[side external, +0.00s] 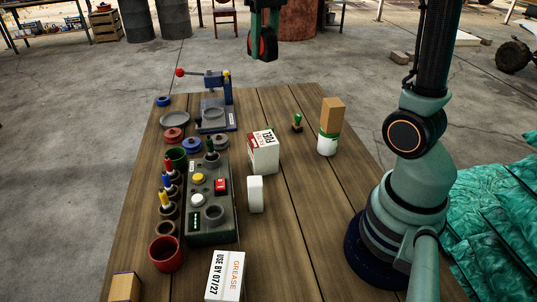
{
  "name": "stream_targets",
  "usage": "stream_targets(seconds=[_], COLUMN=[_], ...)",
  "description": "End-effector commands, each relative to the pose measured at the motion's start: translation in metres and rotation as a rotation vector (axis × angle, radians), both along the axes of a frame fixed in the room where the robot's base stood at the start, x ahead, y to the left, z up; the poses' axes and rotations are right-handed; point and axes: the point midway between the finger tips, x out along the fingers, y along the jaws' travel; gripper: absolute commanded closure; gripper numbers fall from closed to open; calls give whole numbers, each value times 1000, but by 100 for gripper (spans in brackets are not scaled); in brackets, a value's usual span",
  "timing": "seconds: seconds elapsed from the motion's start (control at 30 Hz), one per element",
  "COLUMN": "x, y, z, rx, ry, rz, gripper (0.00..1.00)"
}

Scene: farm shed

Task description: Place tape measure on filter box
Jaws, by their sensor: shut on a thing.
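My gripper (263,42) is at the top of the side external view, high above the far end of the wooden table. It is shut on a red and black rounded thing (268,42), which looks like the tape measure. The fingers hide part of it. A white box with red and dark print (265,155) stands near the table's middle; it may be the filter box, but its label is too small to read fully. Its top appears bare. The held thing is well apart from it.
A grey control panel (211,238) with buttons stands left of the white box. A small white block (255,195) is in front of it.

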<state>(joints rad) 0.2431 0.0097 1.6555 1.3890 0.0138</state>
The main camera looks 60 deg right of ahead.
Motion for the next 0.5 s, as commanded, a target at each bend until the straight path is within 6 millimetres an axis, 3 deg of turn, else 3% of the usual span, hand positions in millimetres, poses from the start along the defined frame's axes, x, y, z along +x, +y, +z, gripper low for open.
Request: stream_targets(seconds=[0.1, 0.27, 0.5], x=[-10, -15, -17], y=[17, 24, 24], z=[2, -7, -61], rx=[-2, 0, 1], ry=[-3, 1, 5], rz=[44, 63, 63], gripper=[100, 100, 100])
